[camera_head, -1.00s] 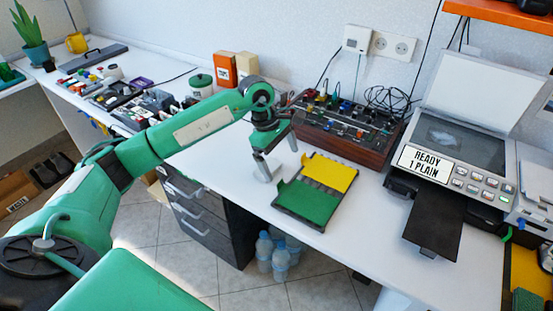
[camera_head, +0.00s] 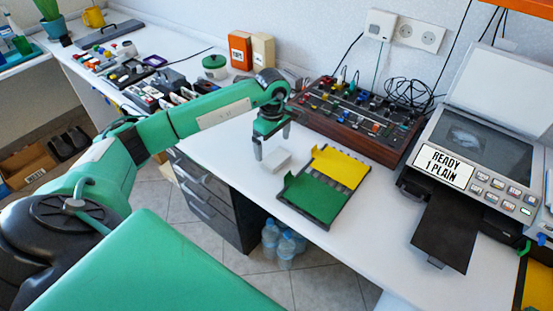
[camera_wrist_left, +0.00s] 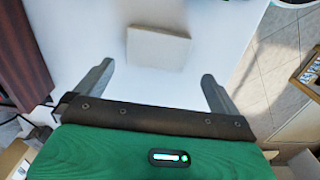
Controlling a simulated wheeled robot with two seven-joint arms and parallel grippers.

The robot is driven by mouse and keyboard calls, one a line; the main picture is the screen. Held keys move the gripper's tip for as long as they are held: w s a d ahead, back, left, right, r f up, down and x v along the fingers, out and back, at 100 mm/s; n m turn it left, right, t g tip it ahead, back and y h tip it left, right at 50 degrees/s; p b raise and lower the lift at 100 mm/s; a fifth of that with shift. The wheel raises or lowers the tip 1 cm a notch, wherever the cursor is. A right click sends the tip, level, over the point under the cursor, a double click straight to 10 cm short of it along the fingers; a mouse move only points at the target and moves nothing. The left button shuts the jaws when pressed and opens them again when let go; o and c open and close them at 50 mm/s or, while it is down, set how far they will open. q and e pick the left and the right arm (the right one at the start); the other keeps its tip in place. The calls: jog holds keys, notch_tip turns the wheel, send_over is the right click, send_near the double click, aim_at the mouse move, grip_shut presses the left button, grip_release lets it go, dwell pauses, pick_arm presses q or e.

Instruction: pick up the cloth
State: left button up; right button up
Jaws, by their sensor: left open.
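The cloth (camera_head: 277,160) is a small white folded square lying flat on the white desk, left of the yellow and green tray. In the left wrist view the cloth (camera_wrist_left: 158,48) lies beyond the fingertips, roughly centred between them. Contact with the cloth does not show. My right gripper is in neither view.
A tray with a green part (camera_head: 313,198) and a yellow part (camera_head: 337,166) sits right of the cloth. A wooden box of coloured knobs (camera_head: 355,125) stands behind it. A printer (camera_head: 465,165) is at right. Water bottles (camera_head: 280,243) stand on the floor below. Bare desk lies left of the gripper.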

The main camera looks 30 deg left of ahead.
aim_at(274, 156)
pick_arm(q)
jog(key=f, duration=0.5)
jog(key=shift+w+p, duration=0.25)
jog(key=shift+p, duration=0.05)
jog(key=shift+r, duration=0.1)
jog(key=c, duration=0.9)
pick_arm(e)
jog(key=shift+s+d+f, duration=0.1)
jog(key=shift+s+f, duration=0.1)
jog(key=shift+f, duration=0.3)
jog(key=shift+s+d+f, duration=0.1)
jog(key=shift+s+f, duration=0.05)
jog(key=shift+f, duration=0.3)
pick_arm(q)
notch_tip(274, 156, up, 20)
jog(key=shift+b, duration=0.4)
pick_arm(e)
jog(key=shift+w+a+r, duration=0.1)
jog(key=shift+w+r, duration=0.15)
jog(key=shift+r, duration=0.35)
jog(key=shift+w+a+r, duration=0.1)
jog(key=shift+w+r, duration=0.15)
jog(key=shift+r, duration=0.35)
